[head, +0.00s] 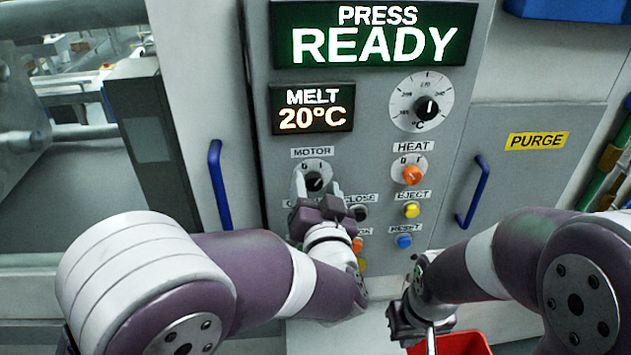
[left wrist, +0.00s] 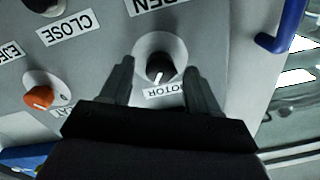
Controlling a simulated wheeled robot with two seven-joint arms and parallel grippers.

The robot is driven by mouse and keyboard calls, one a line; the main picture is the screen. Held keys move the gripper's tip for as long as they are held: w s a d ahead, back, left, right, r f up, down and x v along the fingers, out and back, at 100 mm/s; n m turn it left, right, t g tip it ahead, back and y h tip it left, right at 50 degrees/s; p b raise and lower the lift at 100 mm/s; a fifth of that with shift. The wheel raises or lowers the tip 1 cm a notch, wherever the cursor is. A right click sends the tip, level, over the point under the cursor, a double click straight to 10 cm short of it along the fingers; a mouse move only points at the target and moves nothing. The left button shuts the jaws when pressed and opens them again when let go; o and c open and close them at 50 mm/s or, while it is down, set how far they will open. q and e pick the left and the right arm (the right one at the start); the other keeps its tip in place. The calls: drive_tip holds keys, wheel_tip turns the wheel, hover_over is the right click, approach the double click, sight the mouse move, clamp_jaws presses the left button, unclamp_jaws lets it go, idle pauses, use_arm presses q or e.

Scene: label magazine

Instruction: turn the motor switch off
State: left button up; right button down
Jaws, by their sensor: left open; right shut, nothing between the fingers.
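The motor switch is a black rotary knob (head: 316,181) on a pale round plate under the MOTOR label. In the left wrist view the knob (left wrist: 160,66) appears upside down between my fingers, its white mark pointing towards the MOTOR label. In the head view that side carries the 0 and I marks; the mark seems nearer I. My left gripper (head: 317,188) is open, with one finger on each side of the knob. Contact cannot be made out. My right gripper (head: 408,325) is shut and empty, low at the right, away from the switch.
An orange heat knob (head: 411,175), a yellow eject button (head: 411,210) and a blue reset button (head: 404,241) sit right of the switch. Blue handles stand left (head: 218,185) and right (head: 474,192) of the panel. A red bin (head: 465,344) is below my right gripper.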

use_arm(q)
drive_tip(key=shift+w, duration=0.4)
drive_tip(key=c, duration=1)
drive_tip(key=shift+c, duration=0.2)
